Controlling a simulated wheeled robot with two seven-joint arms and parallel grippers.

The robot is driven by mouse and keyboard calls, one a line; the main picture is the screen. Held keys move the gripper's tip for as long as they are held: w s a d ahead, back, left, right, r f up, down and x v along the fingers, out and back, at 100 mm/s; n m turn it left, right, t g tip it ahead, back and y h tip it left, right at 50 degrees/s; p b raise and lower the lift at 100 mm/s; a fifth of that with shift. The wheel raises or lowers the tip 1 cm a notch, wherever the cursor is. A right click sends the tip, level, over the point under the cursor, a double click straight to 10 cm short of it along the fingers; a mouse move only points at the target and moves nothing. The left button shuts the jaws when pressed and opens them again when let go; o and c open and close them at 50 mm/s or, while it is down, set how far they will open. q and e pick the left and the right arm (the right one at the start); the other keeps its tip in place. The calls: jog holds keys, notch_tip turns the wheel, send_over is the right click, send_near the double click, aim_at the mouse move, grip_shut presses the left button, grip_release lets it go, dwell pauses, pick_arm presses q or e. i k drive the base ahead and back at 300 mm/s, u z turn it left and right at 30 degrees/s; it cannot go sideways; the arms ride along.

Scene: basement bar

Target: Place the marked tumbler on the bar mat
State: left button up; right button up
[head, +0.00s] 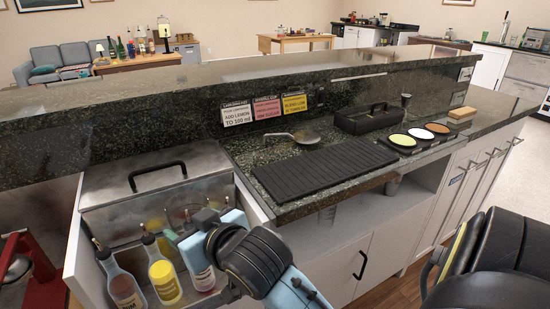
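The bar mat (322,168) is a black ribbed rectangle lying flat on the dark granite counter, with nothing on it. I cannot make out the marked tumbler.
Bottles (164,279) stand in an open well below a closed steel lid (158,190). A strainer (292,136), black caddy (367,119), three-dish tray (419,136) and sponge (462,114) surround the mat. Three note cards (266,108) lean on the raised ledge behind.

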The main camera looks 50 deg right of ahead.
aim_at(338, 160)
jog(key=u, duration=0.45)
jog(key=k, duration=0.75)
jog(key=z, duration=1.2)
jog(key=i, duration=1)
